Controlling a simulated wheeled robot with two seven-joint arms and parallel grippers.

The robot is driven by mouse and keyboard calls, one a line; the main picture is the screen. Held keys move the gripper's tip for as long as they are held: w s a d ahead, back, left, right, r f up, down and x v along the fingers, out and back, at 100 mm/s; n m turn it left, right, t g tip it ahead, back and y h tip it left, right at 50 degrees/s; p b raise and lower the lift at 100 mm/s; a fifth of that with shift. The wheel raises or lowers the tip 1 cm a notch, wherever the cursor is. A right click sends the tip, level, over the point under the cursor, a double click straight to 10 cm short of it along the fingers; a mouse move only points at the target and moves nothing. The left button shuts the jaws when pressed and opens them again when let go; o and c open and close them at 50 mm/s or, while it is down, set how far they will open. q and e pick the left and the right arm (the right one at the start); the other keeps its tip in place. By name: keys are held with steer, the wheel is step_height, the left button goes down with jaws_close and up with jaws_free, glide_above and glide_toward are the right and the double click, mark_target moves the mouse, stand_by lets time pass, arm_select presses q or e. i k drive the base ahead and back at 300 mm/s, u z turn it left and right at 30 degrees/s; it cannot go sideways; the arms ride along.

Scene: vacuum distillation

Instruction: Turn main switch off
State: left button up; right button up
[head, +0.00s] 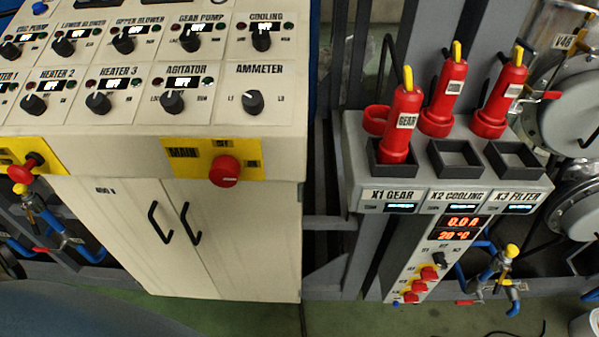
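The main switch (225,171) is a round red knob on a yellow plate (184,157) marked MAIN. It sits on the front edge of the beige control cabinet (130,200), below the ammeter and agitator panels. Small labels show above and beside the knob, too small to read. The knob's turned position is hard to tell from this angle. Neither of my grippers shows in the head view, and nothing touches the switch.
Another red knob (21,171) on a yellow plate is at the far left. Cabinet handles (186,223) project below the main switch. To the right, a grey socket stand (375,195) carries red plugs (402,120). The space before the cabinet looks clear.

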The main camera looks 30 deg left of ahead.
mark_target(225, 171)
steer(key=z, duration=1.05)
steer(key=k, duration=1.15)
steer(key=u, duration=1.8)
steer(key=i, duration=0.5)
